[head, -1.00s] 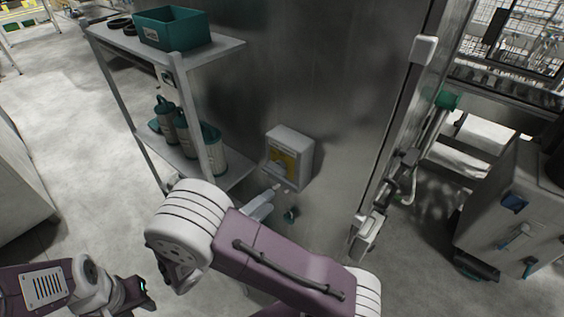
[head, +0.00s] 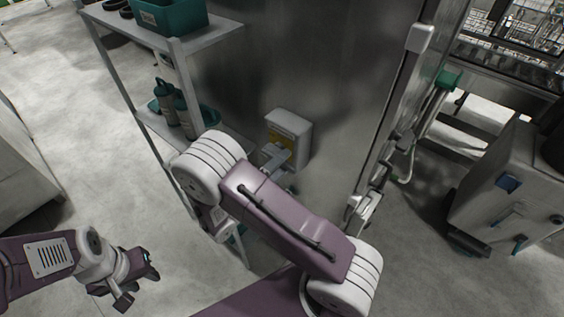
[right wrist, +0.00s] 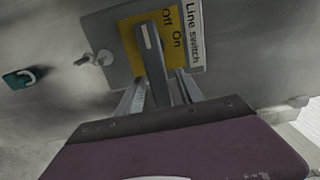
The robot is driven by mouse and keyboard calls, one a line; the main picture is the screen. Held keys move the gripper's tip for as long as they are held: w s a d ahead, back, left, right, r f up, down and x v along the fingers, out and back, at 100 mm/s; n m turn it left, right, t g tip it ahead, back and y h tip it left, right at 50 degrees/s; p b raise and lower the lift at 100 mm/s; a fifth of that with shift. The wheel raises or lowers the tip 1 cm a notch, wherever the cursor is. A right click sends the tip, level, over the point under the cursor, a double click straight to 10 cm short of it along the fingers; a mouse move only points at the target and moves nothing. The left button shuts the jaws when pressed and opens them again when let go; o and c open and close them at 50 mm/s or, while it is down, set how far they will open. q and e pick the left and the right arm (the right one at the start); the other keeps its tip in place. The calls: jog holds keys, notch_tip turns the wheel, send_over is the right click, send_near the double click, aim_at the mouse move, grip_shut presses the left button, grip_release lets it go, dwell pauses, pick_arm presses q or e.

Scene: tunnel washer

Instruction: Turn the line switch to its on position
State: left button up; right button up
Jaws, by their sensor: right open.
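The line switch is a pale box (head: 289,128) with a yellow plate, low on the steel wall in the head view. In the right wrist view its yellow plate (right wrist: 171,58) carries "Off" and "On" beside a "Line switch" label (right wrist: 194,35). The grey switch handle (right wrist: 152,45) has a white mark at its end. My right gripper (head: 278,158) is at the box front, its jaws open on either side of the handle (right wrist: 160,92); I cannot tell whether they touch it. My left gripper (head: 142,280) hangs away from the switch at lower left, its jaws unclear.
A shelf rack (head: 205,42) with a teal bin (head: 170,15) and bottles (head: 170,105) stands left of the box. A vertical rail with a pipe (head: 385,120) runs to its right. A grey cabinet (head: 510,190) stands far right. A small green fitting (right wrist: 22,78) is near the box.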

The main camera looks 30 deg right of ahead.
grip_shut()
dwell(1.3)
